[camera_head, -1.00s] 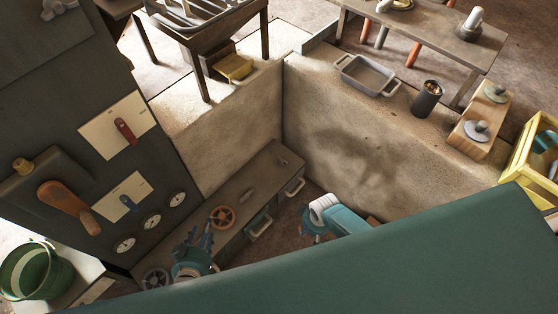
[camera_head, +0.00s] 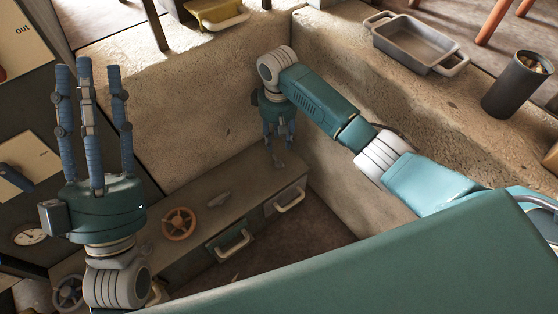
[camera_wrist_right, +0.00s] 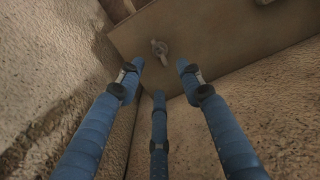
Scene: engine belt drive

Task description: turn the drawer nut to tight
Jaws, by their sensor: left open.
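The drawer nut, a small grey winged nut, sits on the bench top near its far right end, by the concrete wall. In the right wrist view the nut (camera_wrist_right: 160,48) shows just beyond my fingertips. My right gripper (camera_head: 278,145) points down above that end of the bench and partly hides the nut in the head view. Its three blue fingers (camera_wrist_right: 162,74) are spread apart with nothing between them. I cannot tell whether they touch the nut. My left gripper (camera_head: 92,65) is open and empty at the left, fingers pointing up.
The bench (camera_head: 255,174) carries an orange handwheel (camera_head: 179,224) and a grey lever (camera_head: 218,199); drawers with pale handles (camera_head: 230,243) face the front. Concrete walls close off the corner. A grey tray (camera_head: 415,42) and a dark cup (camera_head: 516,84) stand on the right wall.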

